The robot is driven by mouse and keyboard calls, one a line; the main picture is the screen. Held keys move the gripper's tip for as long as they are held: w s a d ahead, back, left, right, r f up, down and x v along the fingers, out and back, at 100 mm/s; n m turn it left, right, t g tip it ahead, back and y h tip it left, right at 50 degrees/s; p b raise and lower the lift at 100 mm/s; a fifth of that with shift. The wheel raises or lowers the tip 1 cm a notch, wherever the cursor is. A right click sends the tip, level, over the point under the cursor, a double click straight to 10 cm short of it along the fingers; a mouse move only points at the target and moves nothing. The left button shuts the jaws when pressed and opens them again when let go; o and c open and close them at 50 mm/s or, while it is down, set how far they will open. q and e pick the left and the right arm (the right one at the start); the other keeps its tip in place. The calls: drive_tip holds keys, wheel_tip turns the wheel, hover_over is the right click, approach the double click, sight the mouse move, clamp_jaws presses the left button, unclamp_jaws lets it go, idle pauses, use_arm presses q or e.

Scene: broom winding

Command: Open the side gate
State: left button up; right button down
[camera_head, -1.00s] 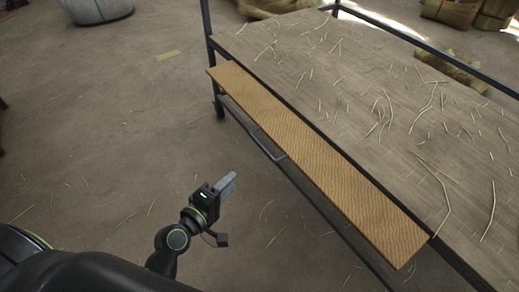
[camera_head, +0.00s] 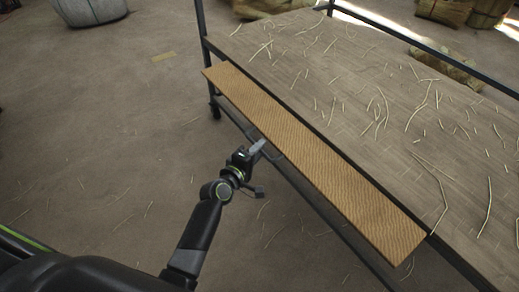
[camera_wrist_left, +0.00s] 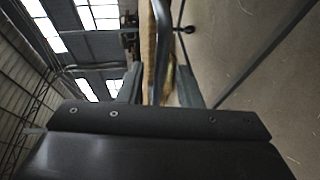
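The side gate is a long tan ribbed board (camera_head: 310,150) along the near left edge of the table. I cannot tell its exact tilt. A thin grey metal handle bar (camera_head: 278,154) shows on its outer side, partly hidden by my gripper. My left gripper (camera_head: 259,146) is at this handle, close to the board's outer side. In the left wrist view the two fingers (camera_wrist_left: 160,88) stand apart, and the handle bar (camera_wrist_left: 162,35) runs between them, with a gap on both sides. The board's edge (camera_wrist_left: 147,45) shows beside the bar. My right gripper is not in view.
The table top (camera_head: 350,75) is strewn with loose straws. A dark frame post (camera_head: 202,50) stands at its far left corner, and a rail (camera_head: 430,50) runs along the back. A grey sack (camera_head: 90,10) stands far off.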

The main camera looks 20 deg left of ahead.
use_arm(q)
drive_tip(key=shift+w+d, duration=0.15)
drive_tip(key=shift+w, duration=0.5)
drive_tip(key=shift+f, duration=0.1)
clamp_jaws()
